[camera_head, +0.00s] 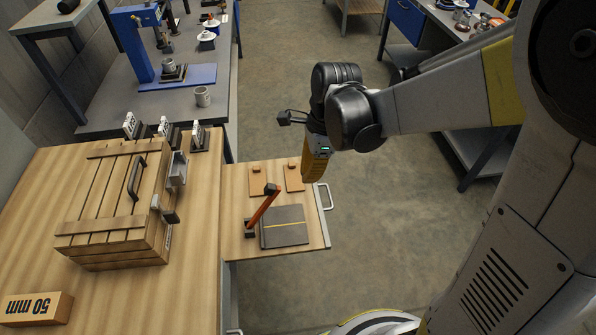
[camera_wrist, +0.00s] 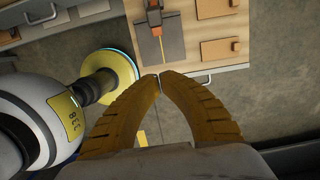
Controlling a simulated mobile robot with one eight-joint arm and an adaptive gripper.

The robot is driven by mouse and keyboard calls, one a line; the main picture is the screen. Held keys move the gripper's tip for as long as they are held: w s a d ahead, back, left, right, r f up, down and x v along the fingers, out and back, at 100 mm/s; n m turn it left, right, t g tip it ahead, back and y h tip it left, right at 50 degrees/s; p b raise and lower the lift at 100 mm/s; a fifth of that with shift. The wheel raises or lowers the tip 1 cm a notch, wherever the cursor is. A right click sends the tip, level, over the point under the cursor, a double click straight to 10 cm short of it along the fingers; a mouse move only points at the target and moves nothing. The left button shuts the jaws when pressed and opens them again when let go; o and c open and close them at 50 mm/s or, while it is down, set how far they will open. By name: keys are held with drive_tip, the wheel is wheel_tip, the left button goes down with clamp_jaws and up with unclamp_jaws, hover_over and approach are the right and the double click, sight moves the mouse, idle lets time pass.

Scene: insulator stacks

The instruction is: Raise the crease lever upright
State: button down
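The crease lever (camera_head: 262,209) is an orange bar with a dark knob at its upper end and a dark pivot block at its lower end. It leans at a slant beside a dark grey plate (camera_head: 285,235) with a yellow line. In the wrist view the lever (camera_wrist: 155,19) shows at the top, over the plate (camera_wrist: 177,41). My gripper (camera_head: 311,178) hangs to the right of the lever, apart from it. Its yellow fingertips also show in the wrist view (camera_wrist: 160,78), drawn together with nothing visible between them.
The plate sits on a pulled-out wooden drawer or shelf (camera_head: 237,178) with a metal handle (camera_head: 325,197). Two brown pads (camera_head: 294,178) lie behind the plate. A slatted wooden crate (camera_head: 112,215) and a 50 mm block (camera_head: 37,308) stand at left. Open floor lies to the right.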

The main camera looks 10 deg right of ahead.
sight(269, 188)
wheel_tip(269, 188, down, 9)
drive_tip(key=a+b, duration=0.2)
drive_tip(key=b, duration=0.1)
drive_tip(key=a+r, duration=0.2)
drive_tip(key=a, duration=0.1)
drive_tip(key=shift+w+r+b, duration=0.1)
drive_tip(key=shift+r+b, duration=0.2)
drive_tip(key=a+r+h, duration=0.1)
drive_tip(key=a+h+p, duration=0.1)
drive_tip(key=a, duration=0.1)
drive_tip(key=a+r+p, duration=0.1)
drive_tip(key=shift+w+a+r+h, duration=0.1)
drive_tip(key=shift+a+r+h, duration=0.2)
drive_tip(key=shift+r+h, duration=0.1)
drive_tip(key=a+r, duration=0.1)
drive_tip(key=a, duration=0.8)
drive_tip(key=shift+w+p, duration=0.15)
drive_tip(key=shift+p, duration=0.3)
